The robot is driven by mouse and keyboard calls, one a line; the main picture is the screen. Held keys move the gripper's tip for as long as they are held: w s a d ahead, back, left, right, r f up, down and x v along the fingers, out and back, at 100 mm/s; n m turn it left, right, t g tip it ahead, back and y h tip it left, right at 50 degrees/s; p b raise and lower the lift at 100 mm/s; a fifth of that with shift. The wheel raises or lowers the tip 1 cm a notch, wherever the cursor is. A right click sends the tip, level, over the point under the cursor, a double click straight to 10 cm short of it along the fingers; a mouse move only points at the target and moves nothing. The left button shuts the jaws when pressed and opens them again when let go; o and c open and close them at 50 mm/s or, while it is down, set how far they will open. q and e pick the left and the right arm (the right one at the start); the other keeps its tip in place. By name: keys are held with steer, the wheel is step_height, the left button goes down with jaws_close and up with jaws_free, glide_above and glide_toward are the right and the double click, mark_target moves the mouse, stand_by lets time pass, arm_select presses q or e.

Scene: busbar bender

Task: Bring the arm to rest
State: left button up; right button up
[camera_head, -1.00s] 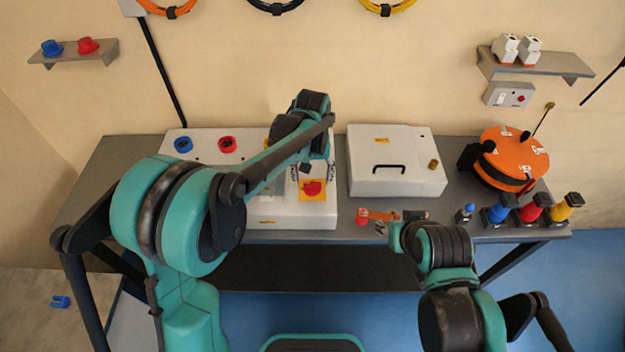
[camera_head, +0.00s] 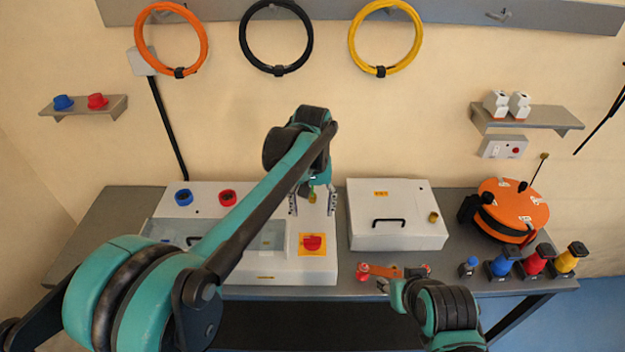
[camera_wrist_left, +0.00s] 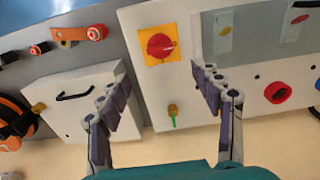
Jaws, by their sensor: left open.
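My left gripper (camera_head: 312,204) is open and empty in the head view. Its two fingers point down in front of the back part of the white bender machine (camera_head: 290,268). In the left wrist view the spread fingers of the left gripper (camera_wrist_left: 158,90) frame a small brass key-like part with a green tip (camera_wrist_left: 173,114). The red rotary switch on a yellow plate (camera_wrist_left: 160,46) lies beyond the fingertips. My right arm (camera_head: 445,310) is low at the front of the bench; only bits of its gripper (camera_head: 384,286) show, and its jaws are unclear.
A white lidded box (camera_head: 390,230) stands right of the machine. An orange reel (camera_head: 513,210) and blue, red and yellow tools (camera_head: 535,262) stand at the right. An orange-handled tool (camera_head: 385,271) lies at the front edge. Coloured cable coils (camera_head: 275,70) hang above.

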arm_select(q)
steer(key=s+a+t+b, duration=0.2)
steer(key=s+a+t, duration=0.1)
steer(key=s+a, duration=0.65)
steer(key=s+a+f+t+b, duration=0.2)
steer(key=s+a+f+t, duration=0.2)
steer(key=s+a+f, duration=0.3)
steer(key=s+a, duration=0.1)
steer(key=s, duration=0.2)
